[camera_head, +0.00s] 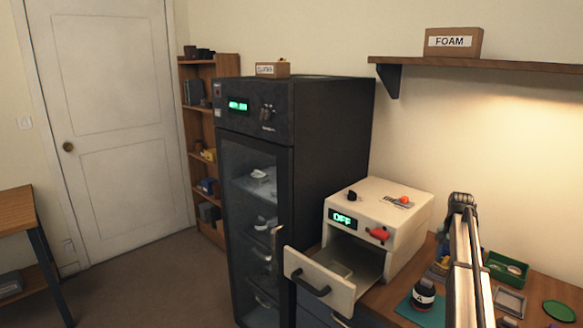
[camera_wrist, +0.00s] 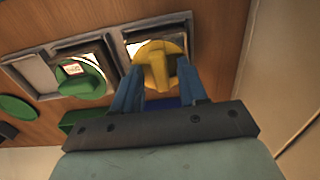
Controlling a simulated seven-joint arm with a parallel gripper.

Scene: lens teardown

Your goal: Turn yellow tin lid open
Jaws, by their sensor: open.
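The yellow tin lid (camera_wrist: 153,50) is a round disc with a raised bar handle, near the top middle of the wrist view. It sits in a pale square holder (camera_wrist: 133,39). My gripper (camera_wrist: 158,78) is open, with its blue fingers on either side of the lid's handle. I see a gap between the fingers and the handle, though contact at the far side is hard to judge. In the head view a small yellow patch (camera_head: 441,265) shows beside my arm, which hides most of that area and the gripper.
A second holder with a green lid (camera_wrist: 82,80) lies left of the yellow one. A green disc (camera_wrist: 18,108) is further left. In the head view a dark jar (camera_head: 423,295) stands on a teal mat, near the white box (camera_head: 378,215) with its open drawer (camera_head: 318,284).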

